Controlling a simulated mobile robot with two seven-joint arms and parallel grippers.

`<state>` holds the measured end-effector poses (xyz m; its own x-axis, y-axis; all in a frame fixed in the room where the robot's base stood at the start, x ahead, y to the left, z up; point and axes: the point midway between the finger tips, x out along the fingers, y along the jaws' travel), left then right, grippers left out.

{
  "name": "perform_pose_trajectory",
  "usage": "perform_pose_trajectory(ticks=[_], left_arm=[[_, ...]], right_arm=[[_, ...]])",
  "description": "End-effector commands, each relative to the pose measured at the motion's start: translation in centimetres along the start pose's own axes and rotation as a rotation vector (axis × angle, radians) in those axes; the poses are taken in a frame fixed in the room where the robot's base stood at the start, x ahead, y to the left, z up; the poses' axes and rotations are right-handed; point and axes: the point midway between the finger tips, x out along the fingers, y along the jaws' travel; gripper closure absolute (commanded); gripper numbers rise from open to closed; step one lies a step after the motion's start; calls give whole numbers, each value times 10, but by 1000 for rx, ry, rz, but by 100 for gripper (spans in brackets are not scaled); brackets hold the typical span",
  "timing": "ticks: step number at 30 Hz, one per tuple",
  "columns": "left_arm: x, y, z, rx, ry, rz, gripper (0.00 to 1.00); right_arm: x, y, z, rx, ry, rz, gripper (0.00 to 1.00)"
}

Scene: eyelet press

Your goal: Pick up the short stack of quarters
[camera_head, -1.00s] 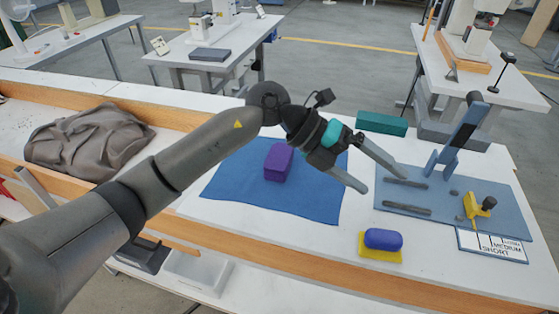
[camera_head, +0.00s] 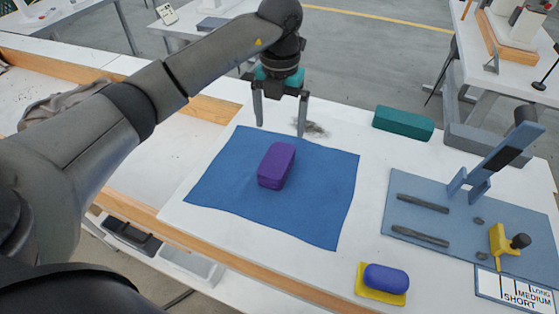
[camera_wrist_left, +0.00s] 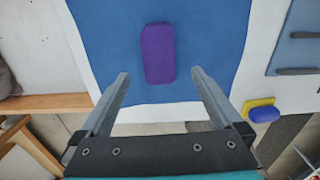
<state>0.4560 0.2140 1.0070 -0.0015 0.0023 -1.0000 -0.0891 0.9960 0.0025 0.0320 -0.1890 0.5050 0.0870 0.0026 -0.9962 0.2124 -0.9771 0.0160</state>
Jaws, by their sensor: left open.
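My left gripper (camera_head: 281,128) is open and empty, pointing down over the far edge of a blue cloth (camera_head: 325,200). It also shows in the left wrist view (camera_wrist_left: 160,74). A purple block with rounded edges (camera_head: 276,165) lies on the cloth, apart from the fingers and nearer the camera in the head view. In the left wrist view the purple block (camera_wrist_left: 158,53) shows beyond and between the fingertips. I cannot tell from its look whether this block is the short stack of quarters; no coin-like stack shows. My right gripper is not in view.
A blue-grey mat (camera_head: 450,215) at right holds an upright lever (camera_head: 500,155), dark bars and a yellow tool (camera_head: 503,240). A SHORT/MEDIUM/LONG card (camera_head: 515,290), a blue rounded block on a yellow base (camera_head: 383,292) and a teal block (camera_head: 403,122) are nearby.

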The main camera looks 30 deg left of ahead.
Motion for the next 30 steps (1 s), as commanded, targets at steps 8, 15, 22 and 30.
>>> perform_pose_trajectory(ticks=[8,15,22,30], left_arm=[[54,-1,-1,1,1,-2,0],[70,0,-2,2,0,-2,0],[104,3,-8,1,1,-3,0],[115,4,-6,2,-3,-2,0]], right_arm=[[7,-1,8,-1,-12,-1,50],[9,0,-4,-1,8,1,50],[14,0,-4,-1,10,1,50],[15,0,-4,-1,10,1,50]])
